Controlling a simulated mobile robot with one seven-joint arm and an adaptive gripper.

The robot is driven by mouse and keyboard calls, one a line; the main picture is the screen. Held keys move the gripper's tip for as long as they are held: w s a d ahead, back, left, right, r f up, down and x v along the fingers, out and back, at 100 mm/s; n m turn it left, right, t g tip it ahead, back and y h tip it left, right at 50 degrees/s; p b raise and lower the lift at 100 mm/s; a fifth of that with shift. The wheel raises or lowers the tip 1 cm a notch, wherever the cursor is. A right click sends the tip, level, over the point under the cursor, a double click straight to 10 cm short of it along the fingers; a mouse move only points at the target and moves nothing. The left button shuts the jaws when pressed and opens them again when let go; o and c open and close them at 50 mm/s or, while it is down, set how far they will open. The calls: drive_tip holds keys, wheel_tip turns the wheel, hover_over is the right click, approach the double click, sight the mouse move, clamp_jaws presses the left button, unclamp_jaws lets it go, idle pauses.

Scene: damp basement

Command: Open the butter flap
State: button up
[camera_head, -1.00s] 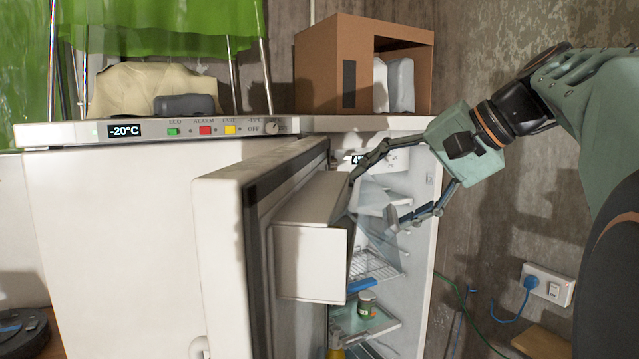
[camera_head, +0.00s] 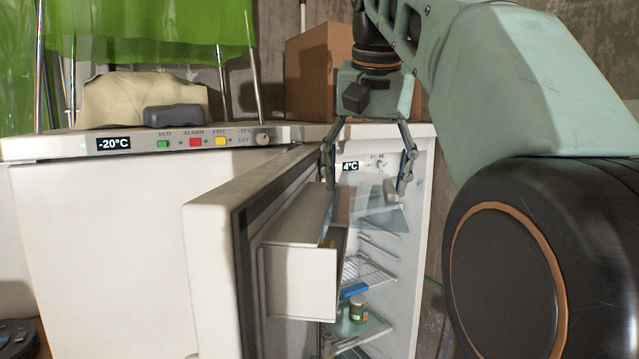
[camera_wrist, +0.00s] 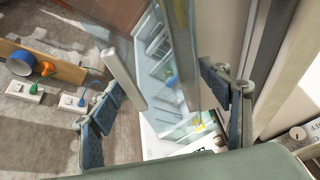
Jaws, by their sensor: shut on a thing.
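The butter flap (camera_head: 385,217) is a clear, bluish pane with a pale grey handle (camera_head: 390,190). It stands out from the white box on the inside of the open fridge door (camera_head: 222,275). My gripper (camera_head: 366,188) points down over it, its two fingers spread wide on either side of the flap and shut on it. In the wrist view, the flap's grey handle bar (camera_wrist: 124,76) lies close to the left finger, with the pane reaching toward the right finger; my gripper (camera_wrist: 165,115) spans between. Exact finger contact is hard to see.
The fridge interior holds a wire shelf (camera_head: 368,272), a blue item (camera_head: 353,290) and a jar (camera_head: 358,310). A cardboard box (camera_head: 310,75) and a grey case (camera_head: 174,116) are on top. Wall sockets (camera_wrist: 72,103) show in the wrist view.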

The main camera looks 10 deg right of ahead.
drive_tip(key=shift+a+h, duration=0.1)
drive_tip(key=shift+h, duration=0.2)
idle(0.4)
drive_tip(key=o, duration=1.5)
drive_tip(key=shift+c, duration=0.2)
drive_tip(key=shift+o, duration=1)
